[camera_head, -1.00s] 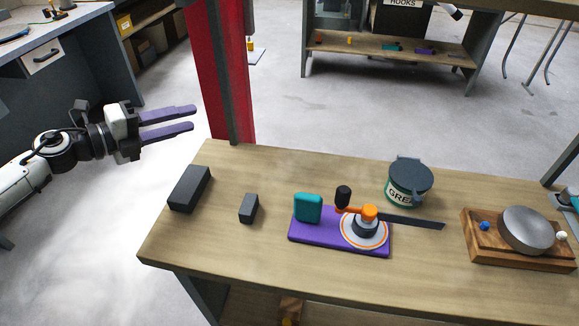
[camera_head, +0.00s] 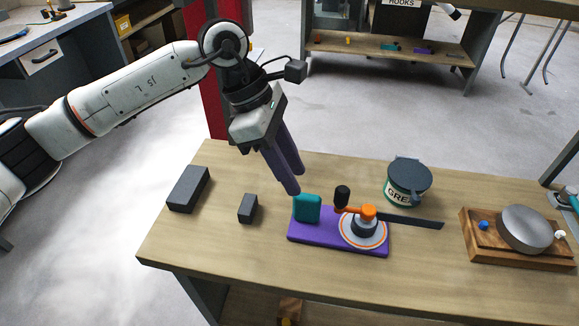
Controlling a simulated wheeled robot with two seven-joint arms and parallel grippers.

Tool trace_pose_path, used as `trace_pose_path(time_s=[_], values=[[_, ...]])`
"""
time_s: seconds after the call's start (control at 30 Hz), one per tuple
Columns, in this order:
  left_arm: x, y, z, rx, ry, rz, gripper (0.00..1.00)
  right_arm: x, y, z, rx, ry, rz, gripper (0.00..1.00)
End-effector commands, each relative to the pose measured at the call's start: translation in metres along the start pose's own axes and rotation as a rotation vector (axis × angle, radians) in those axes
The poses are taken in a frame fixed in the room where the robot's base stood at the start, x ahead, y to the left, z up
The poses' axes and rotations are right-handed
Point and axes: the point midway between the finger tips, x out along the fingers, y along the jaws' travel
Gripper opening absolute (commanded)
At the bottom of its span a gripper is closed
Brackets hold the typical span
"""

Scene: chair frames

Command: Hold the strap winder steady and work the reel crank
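The strap winder has a purple base (camera_head: 310,236) lying on the wooden bench. A teal block (camera_head: 306,208) stands at its left end. At its right end is a round white reel (camera_head: 348,238) with an orange ring. An orange crank (camera_head: 362,212) with a black knob (camera_head: 342,195) sits on top of the reel. A dark strap (camera_head: 415,221) runs out to the right. My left gripper (camera_head: 296,182) hangs just above and behind the teal block, fingers pointing down. Its purple fingers are apart with nothing seen between them. My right gripper is not in view.
A dark green-labelled tin (camera_head: 409,184) stands behind the strap. A wooden board with a grey disc (camera_head: 525,229) is at the right. Two dark blocks, a larger one (camera_head: 188,189) and a smaller one (camera_head: 247,208), lie at the left. The bench front (camera_head: 260,270) is clear.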

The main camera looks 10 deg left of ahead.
Motion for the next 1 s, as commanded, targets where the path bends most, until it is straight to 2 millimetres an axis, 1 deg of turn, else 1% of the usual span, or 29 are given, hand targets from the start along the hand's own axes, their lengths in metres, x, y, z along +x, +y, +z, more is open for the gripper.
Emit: trace_pose_path(time_s=[0.03, 0.17, 0.27, 0.6, 0.73, 0.9, 0.93, 1.0], values=[[-0.001, 0.001, -0.001, 0.021, 0.033, 0.008, 0.31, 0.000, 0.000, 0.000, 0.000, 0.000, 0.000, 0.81], [0.004, 0.002, -0.004, 0.040, 0.066, 0.012, 0.31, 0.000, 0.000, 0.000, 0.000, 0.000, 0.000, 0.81], [0.013, 0.002, -0.005, 0.039, 0.066, 0.011, 0.31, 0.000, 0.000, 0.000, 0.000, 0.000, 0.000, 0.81], [0.058, 0.002, -0.007, 0.038, 0.062, 0.011, 0.31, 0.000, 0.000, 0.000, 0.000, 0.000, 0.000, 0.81], [0.070, 0.002, -0.007, 0.037, 0.062, 0.010, 0.31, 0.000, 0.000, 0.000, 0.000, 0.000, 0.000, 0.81], [0.078, 0.003, -0.007, 0.038, 0.061, 0.012, 0.31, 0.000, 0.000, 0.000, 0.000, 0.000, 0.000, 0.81], [0.078, 0.003, -0.007, 0.038, 0.061, 0.013, 0.30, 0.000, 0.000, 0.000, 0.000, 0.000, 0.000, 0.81], [0.077, 0.003, -0.007, 0.038, 0.061, 0.013, 0.18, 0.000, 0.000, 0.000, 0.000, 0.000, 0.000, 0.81]])
